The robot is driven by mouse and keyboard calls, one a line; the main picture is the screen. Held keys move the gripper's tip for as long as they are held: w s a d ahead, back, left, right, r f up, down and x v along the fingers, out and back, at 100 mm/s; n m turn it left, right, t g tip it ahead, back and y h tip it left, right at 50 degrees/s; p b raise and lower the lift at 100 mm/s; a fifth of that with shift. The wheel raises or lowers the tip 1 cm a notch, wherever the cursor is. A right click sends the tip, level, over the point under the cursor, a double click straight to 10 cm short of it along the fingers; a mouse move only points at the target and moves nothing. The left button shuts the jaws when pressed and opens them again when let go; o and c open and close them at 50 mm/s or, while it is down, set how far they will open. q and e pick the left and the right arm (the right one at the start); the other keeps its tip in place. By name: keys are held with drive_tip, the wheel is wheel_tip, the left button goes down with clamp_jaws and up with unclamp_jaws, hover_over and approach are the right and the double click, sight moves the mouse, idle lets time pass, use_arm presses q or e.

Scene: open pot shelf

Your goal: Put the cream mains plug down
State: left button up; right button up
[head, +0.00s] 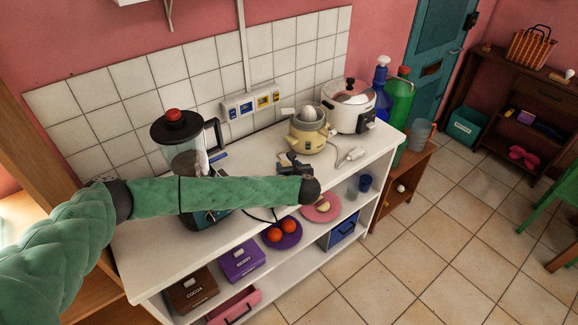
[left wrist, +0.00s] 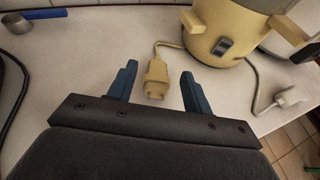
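The cream mains plug (left wrist: 157,77) lies on the white worktop (left wrist: 85,60) in the left wrist view, its cord running back to the cream citrus juicer (left wrist: 222,28). My left gripper (left wrist: 157,88) is open, with its two blue fingers on either side of the plug and a gap on each side. In the head view my left gripper (head: 291,164) is over the worktop in front of the juicer (head: 307,138), and I cannot make out the cream plug there. My right gripper is not in view.
A white plug (left wrist: 290,96) on a grey cord lies right of the juicer. A blender (head: 184,150) stands to the left and a white rice cooker (head: 349,112) at the back right. A socket strip (head: 251,103) is on the tiled wall. The lower shelf holds boxes and plates.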

use_arm(q)
drive_tip(key=shift+r, duration=0.1)
drive_tip(key=shift+r, duration=0.2)
drive_tip(key=shift+s+d, duration=0.1)
drive_tip(key=shift+s, duration=0.2)
drive_tip(key=b+v, duration=0.2)
drive_tip(key=v, duration=0.2)
drive_tip(key=shift+s+r, duration=0.1)
drive_tip(key=shift+s, duration=0.2)
drive_tip(key=b+v, duration=0.2)
drive_tip(key=v, duration=0.4)
drive_tip(key=shift+s+r, duration=0.25)
drive_tip(key=shift+r, duration=0.15)
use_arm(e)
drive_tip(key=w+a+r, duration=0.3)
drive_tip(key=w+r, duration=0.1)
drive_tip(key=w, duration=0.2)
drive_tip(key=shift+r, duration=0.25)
use_arm(q)
drive_tip(key=shift+d, duration=0.2)
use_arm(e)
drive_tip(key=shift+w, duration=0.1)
